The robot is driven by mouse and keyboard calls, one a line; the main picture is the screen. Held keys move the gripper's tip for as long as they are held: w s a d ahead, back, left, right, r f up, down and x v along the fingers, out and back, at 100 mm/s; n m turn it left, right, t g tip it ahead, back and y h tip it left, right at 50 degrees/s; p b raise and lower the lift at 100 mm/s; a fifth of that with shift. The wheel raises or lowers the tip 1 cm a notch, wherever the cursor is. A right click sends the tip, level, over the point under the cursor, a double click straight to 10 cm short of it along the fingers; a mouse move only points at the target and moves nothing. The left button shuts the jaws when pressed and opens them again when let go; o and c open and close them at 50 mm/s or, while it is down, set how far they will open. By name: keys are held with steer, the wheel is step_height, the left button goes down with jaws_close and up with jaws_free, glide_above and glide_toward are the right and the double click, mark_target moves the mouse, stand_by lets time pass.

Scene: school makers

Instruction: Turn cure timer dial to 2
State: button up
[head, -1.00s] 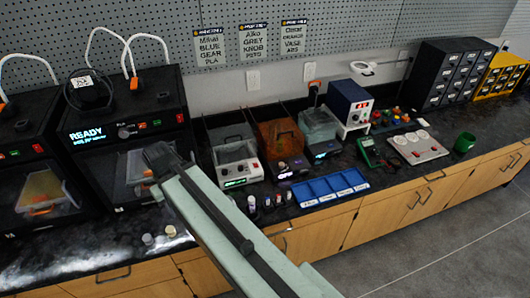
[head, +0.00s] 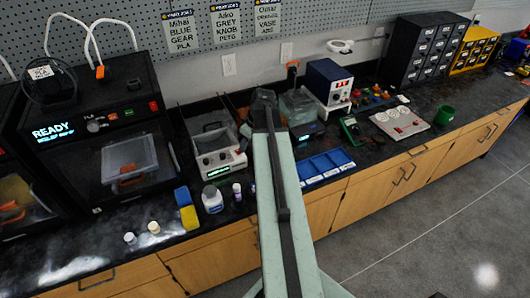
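The cure timer dial cannot be picked out. Behind my arm stands an orange-lidded box, almost wholly hidden now; its front panel is covered, and I cannot tell whether it carries the dial. My gripper (head: 263,100) is the dark end of my pale green arm, over the bench in front of that box. Its fingers are too dark and small to tell open from shut, and no held object shows. To its left, a grey machine (head: 220,162) has small knobs and a green display on its front. To its right is a clear-lidded machine (head: 300,110) with a lit display.
A printer (head: 100,110) reading READY stands at left. Bottles (head: 212,198), a blue and yellow block (head: 187,210) and a blue tray (head: 322,166) line the front edge.

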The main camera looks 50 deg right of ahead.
steer(key=s+d+t, duration=0.1)
steer(key=s+d, duration=0.4)
steer(key=d, duration=0.5)
steer(key=shift+h, duration=0.3)
steer(key=b+x, duration=0.8)
steer(key=shift+w+a+f, duration=0.2)
steer(key=shift+r, duration=0.1)
jaws_close()
steer(key=shift+a, duration=0.15)
